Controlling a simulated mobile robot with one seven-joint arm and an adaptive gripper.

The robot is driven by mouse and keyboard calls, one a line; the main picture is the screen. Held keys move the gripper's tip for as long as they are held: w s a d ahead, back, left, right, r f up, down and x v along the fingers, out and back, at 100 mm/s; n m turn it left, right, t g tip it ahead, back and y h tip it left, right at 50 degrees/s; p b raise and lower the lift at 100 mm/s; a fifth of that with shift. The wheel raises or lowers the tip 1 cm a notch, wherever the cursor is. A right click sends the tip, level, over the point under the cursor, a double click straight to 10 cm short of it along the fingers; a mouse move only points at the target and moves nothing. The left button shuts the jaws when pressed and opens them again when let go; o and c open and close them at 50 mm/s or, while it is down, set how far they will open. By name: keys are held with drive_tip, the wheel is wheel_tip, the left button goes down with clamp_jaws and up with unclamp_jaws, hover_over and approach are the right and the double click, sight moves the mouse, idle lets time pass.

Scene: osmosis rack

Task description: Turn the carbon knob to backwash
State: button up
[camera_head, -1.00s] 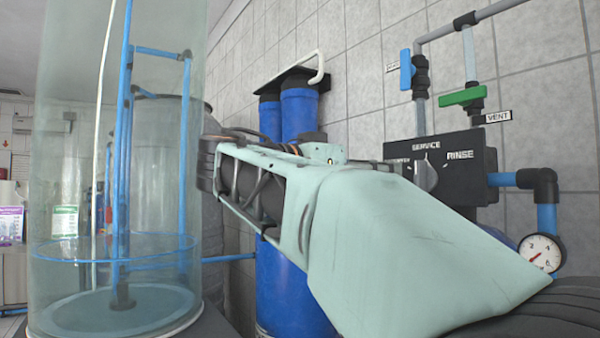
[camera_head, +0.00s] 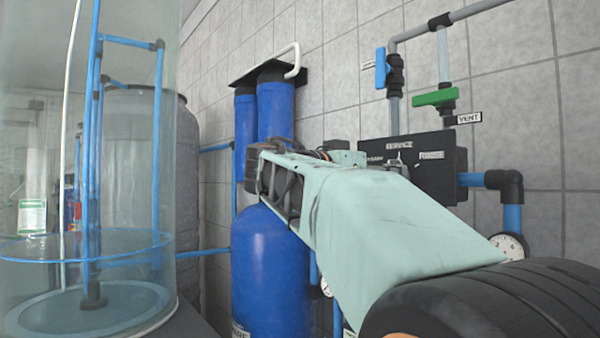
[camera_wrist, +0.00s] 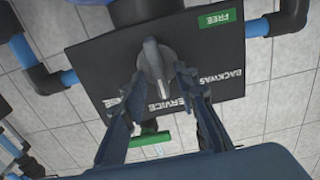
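A grey knob (camera_wrist: 150,58) sits on a black valve panel (camera_wrist: 105,65) in the wrist view. Its narrow end points toward the SERVICE label (camera_wrist: 170,103). The BACKWASH label (camera_wrist: 217,76) is to the right of the knob and a RINSE label (camera_wrist: 113,101) to the left. My gripper (camera_wrist: 159,77) is open, with one dark finger on each side of the knob's handle. I cannot tell whether either finger touches it. In the head view the black panel (camera_head: 435,165) is on the tiled wall, and my arm hides most of the knob and the gripper.
Blue tanks (camera_head: 265,265) stand behind my arm. A clear cylinder (camera_head: 120,200) with blue pipes is at the left. A blue valve handle (camera_head: 381,68) and a green one (camera_head: 437,97) are above the panel. A pressure gauge (camera_head: 509,247) is at the lower right.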

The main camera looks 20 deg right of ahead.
clamp_jaws()
drive_tip(key=n, duration=0.8)
drive_tip(key=w+n, duration=0.1)
drive_tip(key=n, duration=0.3)
drive_tip(key=shift+a+f, duration=0.15)
drive_tip(key=shift+f, duration=0.1)
idle(0.6)
unclamp_jaws()
